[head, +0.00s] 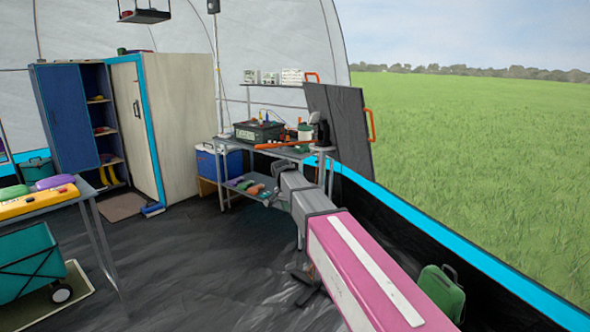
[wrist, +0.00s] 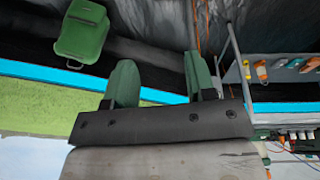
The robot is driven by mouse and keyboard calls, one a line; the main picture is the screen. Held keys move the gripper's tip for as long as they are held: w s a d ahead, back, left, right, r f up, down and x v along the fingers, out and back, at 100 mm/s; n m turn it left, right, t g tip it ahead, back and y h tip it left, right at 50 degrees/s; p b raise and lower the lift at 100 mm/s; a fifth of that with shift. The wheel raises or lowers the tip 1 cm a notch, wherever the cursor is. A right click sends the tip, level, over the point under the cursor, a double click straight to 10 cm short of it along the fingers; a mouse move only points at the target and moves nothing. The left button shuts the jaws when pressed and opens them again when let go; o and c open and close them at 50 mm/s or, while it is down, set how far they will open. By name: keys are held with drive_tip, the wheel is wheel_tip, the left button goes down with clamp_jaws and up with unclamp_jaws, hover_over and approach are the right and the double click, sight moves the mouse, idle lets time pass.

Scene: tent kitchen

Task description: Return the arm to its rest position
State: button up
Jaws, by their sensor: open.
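My gripper (wrist: 160,66) shows in the wrist view with its two green fingers standing apart. Nothing is held between them; dark ground sheet and the blue strip of the tent edge show behind the gap. My pink and grey arm (head: 352,262) reaches from the lower right of the head view toward the workbench. In the head view I cannot clearly make out the gripper's fingers.
A workbench (head: 318,150) with tools stands beyond my arm; its lower shelf (wrist: 290,70) shows in the wrist view. A green case (head: 442,292) stands right of my arm, also in the wrist view (wrist: 84,32). A table (head: 45,205) stands left; floor between is clear.

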drive_tip(key=s+d+f+n+y, duration=0.1)
drive_tip(key=s+d+f+n, duration=0.2)
drive_tip(key=s+d+f, duration=0.6)
drive_tip(key=s+d+f+n+g+y, duration=0.1)
drive_tip(key=s+d+f+n, duration=0.3)
drive_tip(key=s+d+f, duration=0.6)
drive_tip(key=s+d, duration=0.1)
drive_tip(key=s, duration=0.5)
drive_tip(key=shift+s+d+f+g, duration=0.15)
drive_tip(key=shift+s+d+g, duration=0.05)
drive_tip(key=shift+s+g, duration=0.1)
